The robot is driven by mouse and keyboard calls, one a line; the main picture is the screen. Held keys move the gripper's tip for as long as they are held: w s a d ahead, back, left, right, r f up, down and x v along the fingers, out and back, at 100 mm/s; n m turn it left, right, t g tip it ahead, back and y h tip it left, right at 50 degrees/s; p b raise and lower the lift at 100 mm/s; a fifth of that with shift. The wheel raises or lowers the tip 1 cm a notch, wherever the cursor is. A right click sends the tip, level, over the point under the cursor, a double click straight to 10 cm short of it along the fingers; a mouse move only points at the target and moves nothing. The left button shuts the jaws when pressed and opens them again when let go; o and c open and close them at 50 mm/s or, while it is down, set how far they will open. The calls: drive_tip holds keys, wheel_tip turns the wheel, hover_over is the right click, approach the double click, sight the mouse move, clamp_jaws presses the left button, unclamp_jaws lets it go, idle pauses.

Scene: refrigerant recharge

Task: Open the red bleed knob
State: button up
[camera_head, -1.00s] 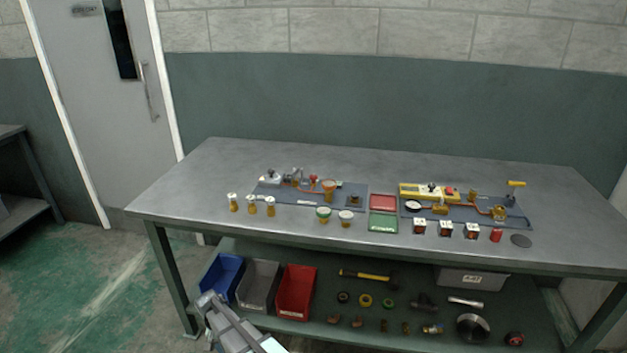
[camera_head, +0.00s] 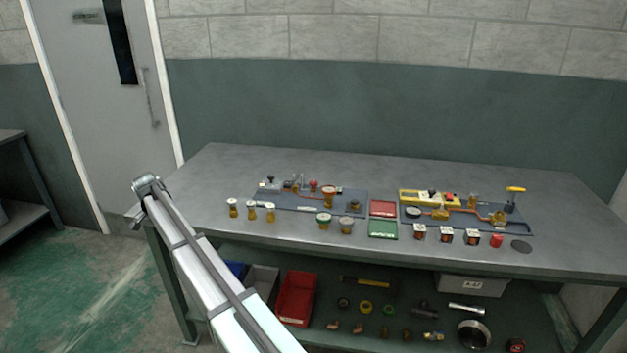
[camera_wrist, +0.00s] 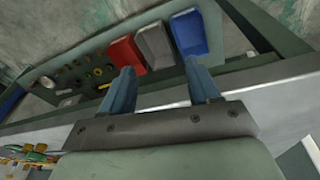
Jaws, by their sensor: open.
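A small red knob (camera_head: 314,184) stands on the left grey board (camera_head: 262,199), among small metal fittings. It looks like the red bleed knob, but it is too small to tell its setting. My arm (camera_head: 190,255) reaches up from the bottom to the left of the table, well apart from the knob. In the wrist view my gripper (camera_wrist: 158,68) is open and empty, its two blue fingers spread. It points toward the lower shelf. The knob cannot be made out in the wrist view.
The table (camera_head: 225,165) also holds a right board with a yellow device (camera_head: 428,197), a red tray (camera_head: 383,208), a green tray (camera_head: 383,228) and several small jars. Blue (camera_wrist: 190,33), grey (camera_wrist: 155,46) and red bins (camera_wrist: 122,50) stand on the lower shelf. The table's back strip is clear.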

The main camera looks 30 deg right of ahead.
drive_tip(key=shift+m, duration=0.7)
drive_tip(key=w+d+r, duration=0.1)
drive_tip(key=d+r, duration=0.1)
drive_tip(key=w+d+r, duration=0.1)
drive_tip(key=d+r, duration=0.1)
drive_tip(key=w+d+r, duration=0.1)
drive_tip(key=d, duration=0.1)
drive_tip(key=shift+w+d+r, duration=0.1)
drive_tip(key=shift+w+r, duration=0.1)
drive_tip(key=shift+r, duration=0.2)
drive_tip(key=w+d+r+m, duration=0.1)
drive_tip(key=d+r, duration=0.1)
drive_tip(key=d, duration=0.6)
drive_tip(key=d+r+m, duration=0.1)
drive_tip(key=d+r, duration=0.2)
drive_tip(key=d, duration=0.5)
wheel_tip(320, 180, up, 8)
drive_tip(key=m+y, duration=0.2)
drive_tip(key=m, duration=0.1)
hover_over(314, 182)
drive_tip(key=shift+g, duration=0.3)
wheel_tip(314, 182, down, 14)
drive_tip(key=shift+w+r, duration=0.15)
drive_tip(key=c, duration=1)
